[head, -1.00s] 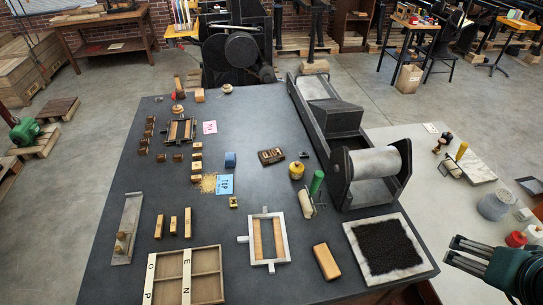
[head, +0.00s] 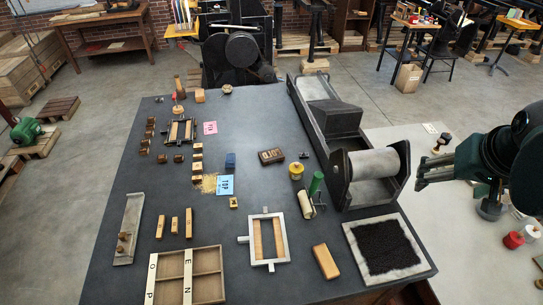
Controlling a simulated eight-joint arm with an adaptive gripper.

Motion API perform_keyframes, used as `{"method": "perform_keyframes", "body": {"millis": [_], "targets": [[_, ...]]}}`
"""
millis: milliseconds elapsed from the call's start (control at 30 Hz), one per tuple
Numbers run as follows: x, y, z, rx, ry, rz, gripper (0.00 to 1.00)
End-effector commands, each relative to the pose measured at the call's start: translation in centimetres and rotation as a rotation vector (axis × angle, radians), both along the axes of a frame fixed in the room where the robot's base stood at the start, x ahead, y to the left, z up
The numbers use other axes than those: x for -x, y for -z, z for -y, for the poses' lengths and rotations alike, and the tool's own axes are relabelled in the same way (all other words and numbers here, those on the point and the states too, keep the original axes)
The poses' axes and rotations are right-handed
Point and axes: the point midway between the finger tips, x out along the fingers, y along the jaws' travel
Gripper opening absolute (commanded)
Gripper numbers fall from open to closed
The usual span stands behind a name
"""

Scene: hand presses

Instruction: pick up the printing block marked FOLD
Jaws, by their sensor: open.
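A small dark brown block (head: 271,156) with pale marks on its top lies on the dark table, right of the middle. Its lettering is too small to read, so I cannot tell whether it says FOLD. Several small wooden blocks stand in a column (head: 197,158) on the left half of the table, their faces also unreadable. My gripper (head: 420,174) is at the right, over the pale side table, with its fingers pointing left. It is open and empty, well apart from the blocks, with the press roller between it and the dark brown block.
A press with a grey roller (head: 376,163) stands along the dark table's (head: 232,118) right side. A yellow-topped jar (head: 296,171), a green-handled roller (head: 316,184), a metal frame (head: 281,239), a tan block (head: 326,262) and a black inked slab (head: 384,247) lie nearer. The table's back middle is clear.

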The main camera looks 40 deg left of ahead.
Motion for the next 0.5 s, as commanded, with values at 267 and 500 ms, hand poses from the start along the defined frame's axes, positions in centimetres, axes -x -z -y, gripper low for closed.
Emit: {"method": "perform_keyframes", "body": {"millis": [267, 500], "targets": [[-3.9, -0.5, -5.0, 0.016, -0.075, -0.044, 0.78], [-6.9, -0.4, -9.6, 0.032, -0.138, -0.082, 0.78]]}}
